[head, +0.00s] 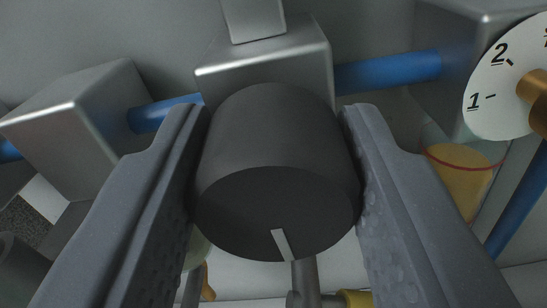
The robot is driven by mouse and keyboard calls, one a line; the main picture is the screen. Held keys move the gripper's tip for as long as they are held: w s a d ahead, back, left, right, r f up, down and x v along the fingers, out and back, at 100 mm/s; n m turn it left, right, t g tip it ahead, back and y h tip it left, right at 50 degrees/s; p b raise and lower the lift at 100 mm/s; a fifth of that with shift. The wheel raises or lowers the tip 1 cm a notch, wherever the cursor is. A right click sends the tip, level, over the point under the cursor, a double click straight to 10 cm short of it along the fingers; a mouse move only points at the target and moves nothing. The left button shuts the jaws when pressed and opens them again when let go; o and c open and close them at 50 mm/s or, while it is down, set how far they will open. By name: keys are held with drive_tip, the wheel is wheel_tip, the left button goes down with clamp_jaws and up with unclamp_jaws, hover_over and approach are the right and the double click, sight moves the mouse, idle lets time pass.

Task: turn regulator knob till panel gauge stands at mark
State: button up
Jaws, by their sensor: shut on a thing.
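The regulator knob (270,160) is a dark grey cylinder in the middle of the head view. The silver regulator body (265,62) is behind and above the knob. A white dial (492,97) marked 1 and 2 is partly in view at the right edge. I cannot tell whether it is the panel gauge, and no needle shows on it.
A blue tube (390,70) runs right from the regulator body to a metal block (440,50). Another metal block (85,125) is at the left. A yellow-orange cup-like part (460,170) with a red line is beyond the right finger. Pipes lie below the knob.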

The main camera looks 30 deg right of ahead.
drive_tip(key=o, duration=0.9)
drive_tip(key=shift+s+d+f, duration=0.1)
drive_tip(key=shift+d, duration=0.05)
drive_tip(key=shift+o, duration=0.5)
drive_tip(key=p+v, duration=0.4)
drive_tip(key=v, duration=0.9)
drive_tip(key=shift+s+a, duration=0.3)
